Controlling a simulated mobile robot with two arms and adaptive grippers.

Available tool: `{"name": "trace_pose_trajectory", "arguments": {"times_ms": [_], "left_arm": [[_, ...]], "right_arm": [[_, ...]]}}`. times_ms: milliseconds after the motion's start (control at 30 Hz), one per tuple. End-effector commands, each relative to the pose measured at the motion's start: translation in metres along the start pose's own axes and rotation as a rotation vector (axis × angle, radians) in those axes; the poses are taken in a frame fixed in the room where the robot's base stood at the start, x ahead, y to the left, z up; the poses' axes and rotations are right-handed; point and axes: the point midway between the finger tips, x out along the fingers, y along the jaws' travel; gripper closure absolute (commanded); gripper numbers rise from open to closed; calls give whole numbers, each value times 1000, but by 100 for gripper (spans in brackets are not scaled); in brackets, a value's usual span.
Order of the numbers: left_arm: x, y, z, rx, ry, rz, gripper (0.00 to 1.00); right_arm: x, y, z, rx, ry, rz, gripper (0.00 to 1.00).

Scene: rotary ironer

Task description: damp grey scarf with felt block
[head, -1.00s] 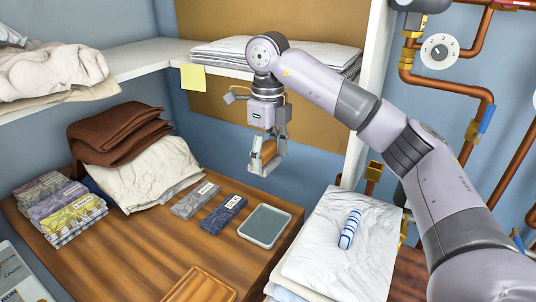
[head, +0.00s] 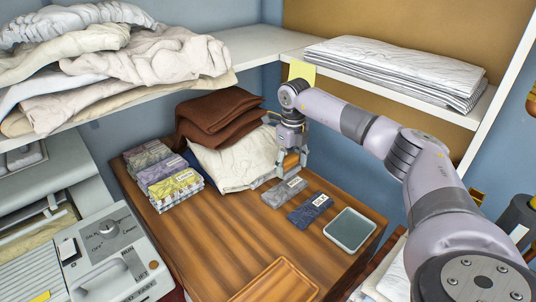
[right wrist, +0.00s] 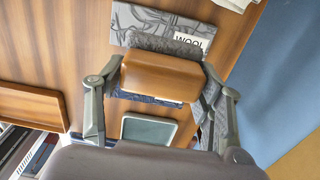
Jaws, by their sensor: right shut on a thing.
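A grey folded scarf (head: 284,193) lies flat on the wooden table. In the right wrist view the scarf (right wrist: 142,24) shows leaf-like marks and a white tag reading WOOL. My right gripper (head: 290,168) is above the table behind the grey scarf, in front of the pale cloth heap. In the right wrist view my right gripper (right wrist: 162,80) is shut on the felt block (right wrist: 162,77), a brown wooden piece with dark grey felt along its far edge. My left gripper is out of view.
A dark blue folded scarf (head: 310,210) and a grey-green tray (head: 351,230) lie right of the grey scarf. Brown and pale cloths and stacked patterned cloths (head: 165,177) stand behind and left. A control panel (head: 110,240) is at lower left. The table's middle is clear.

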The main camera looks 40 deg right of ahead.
Motion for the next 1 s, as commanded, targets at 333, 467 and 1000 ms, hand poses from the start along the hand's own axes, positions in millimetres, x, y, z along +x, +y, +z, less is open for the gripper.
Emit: {"name": "trace_pose_trajectory", "arguments": {"times_ms": [333,467,1000], "left_arm": [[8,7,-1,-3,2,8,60],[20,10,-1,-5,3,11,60],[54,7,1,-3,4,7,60]], "right_arm": [[16,-11,-5,20,-1,1,60],[29,-11,-5,19,0,1,60],[66,-10,-5,19,-1,1,60]]}}
